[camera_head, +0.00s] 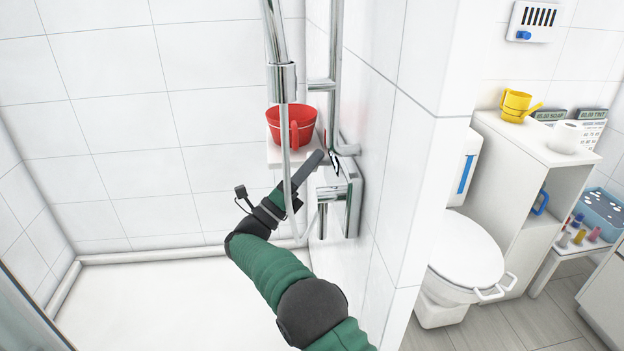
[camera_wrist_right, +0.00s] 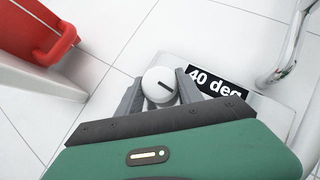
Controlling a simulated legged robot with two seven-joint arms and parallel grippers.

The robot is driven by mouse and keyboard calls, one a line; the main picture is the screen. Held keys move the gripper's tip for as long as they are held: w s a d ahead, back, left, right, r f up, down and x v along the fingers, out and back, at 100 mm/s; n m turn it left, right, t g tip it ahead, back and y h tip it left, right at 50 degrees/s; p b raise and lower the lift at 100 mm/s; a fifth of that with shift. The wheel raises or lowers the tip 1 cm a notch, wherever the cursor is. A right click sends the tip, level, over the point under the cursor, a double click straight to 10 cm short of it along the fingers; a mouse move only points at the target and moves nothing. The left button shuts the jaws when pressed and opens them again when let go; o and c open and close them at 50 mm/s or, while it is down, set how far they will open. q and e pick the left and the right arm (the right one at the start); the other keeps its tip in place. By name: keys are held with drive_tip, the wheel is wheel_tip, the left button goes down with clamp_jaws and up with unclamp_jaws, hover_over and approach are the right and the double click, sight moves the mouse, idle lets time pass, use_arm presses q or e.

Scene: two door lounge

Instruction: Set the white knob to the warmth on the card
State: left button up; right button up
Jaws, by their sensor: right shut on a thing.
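The white knob (camera_wrist_right: 157,80) shows in the right wrist view, with a dark pointer line slanting toward the lower right. My right gripper (camera_wrist_right: 160,92) has a finger on each side of the knob and is shut on it. In the head view, my right gripper (camera_head: 309,166) reaches the shower panel (camera_head: 353,196) on the wall; the knob cannot be made out there. My left gripper is not in view.
A red bucket (camera_head: 302,124) stands on a small white shelf (camera_head: 281,153) beside my right gripper. The chrome shower pipe (camera_head: 333,75) and a hose run close to my arm. A white tiled partition (camera_head: 420,130) separates the toilet (camera_head: 461,250). The shower floor at left is clear.

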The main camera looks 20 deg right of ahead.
drive_tip(key=shift+f, duration=0.15)
idle(0.3)
drive_tip(key=o, duration=1.3)
drive_tip(key=shift+w, duration=0.15)
drive_tip(key=shift+o, duration=0.4)
drive_tip(key=shift+a, duration=0.1)
drive_tip(key=v, duration=1.7)
drive_tip(key=shift+p, duration=0.35)
